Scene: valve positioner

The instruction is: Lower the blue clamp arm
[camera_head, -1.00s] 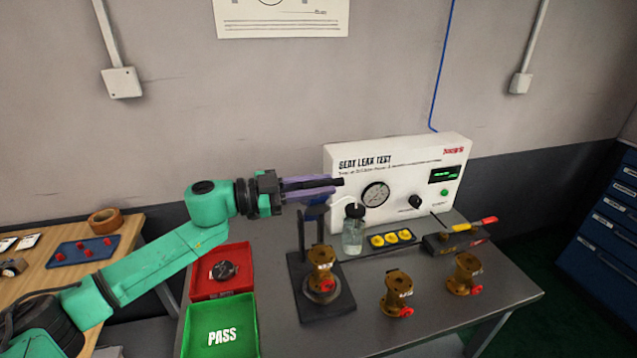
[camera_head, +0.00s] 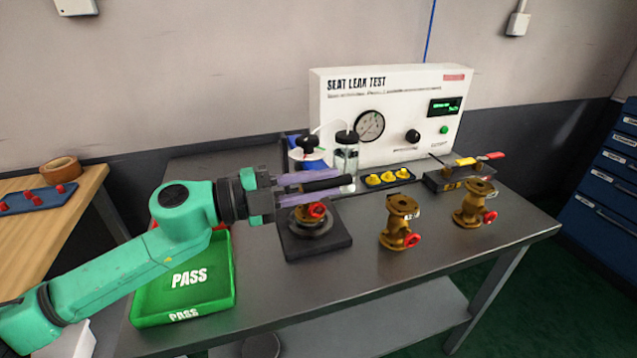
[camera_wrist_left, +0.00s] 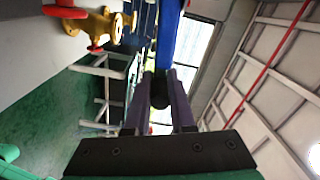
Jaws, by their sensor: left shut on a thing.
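The blue clamp arm (camera_wrist_left: 168,35) runs up from my fingertips in the left wrist view. In the head view it is mostly hidden behind my left gripper (camera_head: 318,183), with a little blue showing above the fingers. The left gripper's two purple fingers are shut on the black handle (camera_wrist_left: 159,90) of the clamp arm. The handle's dark end pokes out past the fingertips in the head view. The gripper is just above a brass valve (camera_head: 309,213) on the black test base (camera_head: 330,236), partly covering it. My right gripper is not in view.
The seat leak test box (camera_head: 390,112) stands behind, with a clear bottle (camera_head: 346,162) in front of it. Two brass valves (camera_head: 399,222) (camera_head: 474,203) stand to the right. A green PASS tray (camera_head: 185,290) is at front left. The front right tabletop is clear.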

